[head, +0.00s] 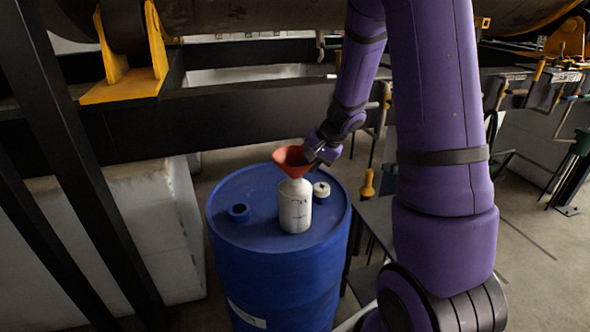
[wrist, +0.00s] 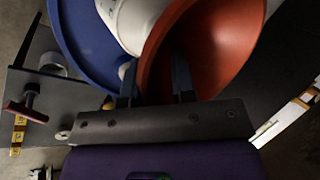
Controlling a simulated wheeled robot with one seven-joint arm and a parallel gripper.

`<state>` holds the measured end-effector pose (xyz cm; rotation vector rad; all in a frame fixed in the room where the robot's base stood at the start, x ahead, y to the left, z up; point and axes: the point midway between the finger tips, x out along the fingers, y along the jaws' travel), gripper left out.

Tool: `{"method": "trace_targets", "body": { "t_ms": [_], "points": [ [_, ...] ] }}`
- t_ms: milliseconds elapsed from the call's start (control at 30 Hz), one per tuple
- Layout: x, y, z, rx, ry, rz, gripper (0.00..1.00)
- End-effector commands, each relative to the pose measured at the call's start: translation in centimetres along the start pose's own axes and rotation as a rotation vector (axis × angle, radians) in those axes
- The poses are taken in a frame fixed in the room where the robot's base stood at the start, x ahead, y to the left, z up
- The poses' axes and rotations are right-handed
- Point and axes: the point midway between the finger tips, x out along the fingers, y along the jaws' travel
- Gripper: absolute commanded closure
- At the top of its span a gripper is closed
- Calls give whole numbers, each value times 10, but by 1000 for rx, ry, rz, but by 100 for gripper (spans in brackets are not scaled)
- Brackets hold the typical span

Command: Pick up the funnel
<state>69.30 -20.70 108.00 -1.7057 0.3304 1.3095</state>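The orange-red funnel (head: 292,160) sits with its wide mouth up on top of a white bottle (head: 295,206). The bottle stands on the lid of a blue drum (head: 265,290). My gripper (head: 318,153) is at the right side of the funnel's mouth. In the wrist view the funnel (wrist: 225,45) fills the upper middle, with the bottle (wrist: 128,18) to its left. My gripper's two fingers (wrist: 155,80) are apart there, with the funnel's near rim between them; contact is not clear. The funnel's spout is hidden.
Dark beams (head: 130,124) run behind and to the left. A dark table (head: 375,222) is right of the drum.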

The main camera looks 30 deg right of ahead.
Motion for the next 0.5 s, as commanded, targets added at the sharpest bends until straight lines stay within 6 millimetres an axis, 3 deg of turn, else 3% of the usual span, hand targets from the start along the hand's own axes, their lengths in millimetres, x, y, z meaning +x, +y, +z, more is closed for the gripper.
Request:
{"method": "trace_targets", "body": {
  "t_ms": [33,100,500],
  "points": [
    [0,0,0,0,0,0,87],
    [0,0,0,0,0,0,100],
    [-1,0,0,0,0,0,100]
  ]
}}
